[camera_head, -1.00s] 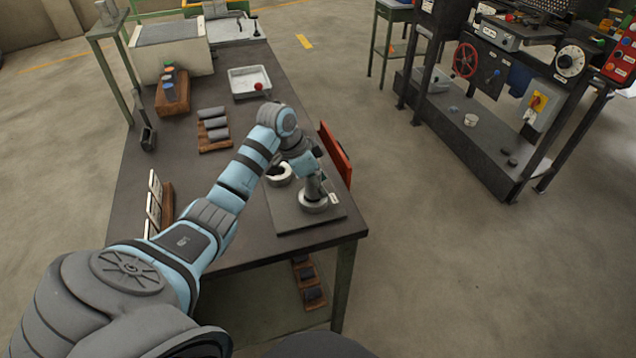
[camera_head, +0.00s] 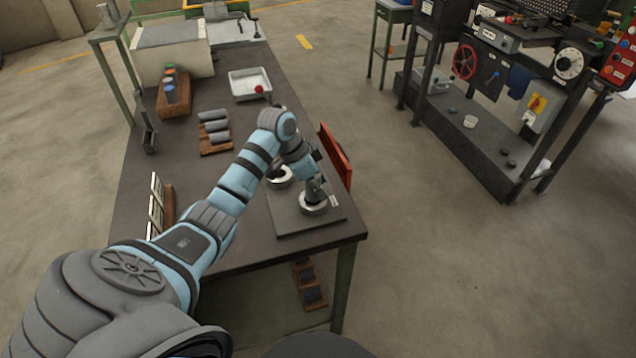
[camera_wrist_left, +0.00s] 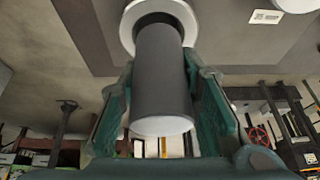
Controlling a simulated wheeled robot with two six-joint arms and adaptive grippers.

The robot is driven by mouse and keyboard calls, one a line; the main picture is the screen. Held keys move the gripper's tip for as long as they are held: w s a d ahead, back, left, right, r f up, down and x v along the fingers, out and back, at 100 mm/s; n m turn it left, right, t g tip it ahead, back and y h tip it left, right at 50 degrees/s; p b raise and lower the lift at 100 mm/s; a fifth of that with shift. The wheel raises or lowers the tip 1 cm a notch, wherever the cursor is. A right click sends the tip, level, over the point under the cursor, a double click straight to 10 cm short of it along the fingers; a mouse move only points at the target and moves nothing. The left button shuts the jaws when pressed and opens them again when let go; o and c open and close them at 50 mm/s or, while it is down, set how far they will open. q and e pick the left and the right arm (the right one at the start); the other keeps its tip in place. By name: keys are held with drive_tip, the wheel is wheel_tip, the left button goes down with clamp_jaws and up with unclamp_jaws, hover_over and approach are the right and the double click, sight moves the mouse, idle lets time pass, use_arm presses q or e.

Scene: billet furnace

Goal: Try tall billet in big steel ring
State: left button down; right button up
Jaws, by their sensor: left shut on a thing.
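My left gripper (camera_wrist_left: 165,110) is shut on the tall billet (camera_wrist_left: 161,80), a dark grey cylinder with a pale near end. In the head view the gripper (camera_head: 314,187) is low over the big steel ring (camera_head: 313,209), at the front of a dark plate (camera_head: 285,222). In the left wrist view the billet's far end lines up with the hole of the ring (camera_wrist_left: 128,30). How deep it sits in the hole is hidden. A second ring (camera_head: 279,179) lies farther back on the plate, partly behind my arm. My right gripper is not in view.
An orange-red panel (camera_head: 334,158) stands at the table's right edge. Framed cards (camera_head: 155,205) stand at left.

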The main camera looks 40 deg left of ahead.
use_arm(q)
drive_tip(key=shift+f, duration=0.5)
idle(0.8)
drive_tip(key=shift+s+f, duration=0.1)
drive_tip(key=shift+f, duration=0.1)
idle(0.5)
drive_tip(key=c, duration=1.1)
unclamp_jaws()
drive_tip(key=shift+d, duration=0.1)
drive_tip(key=v, duration=1.2)
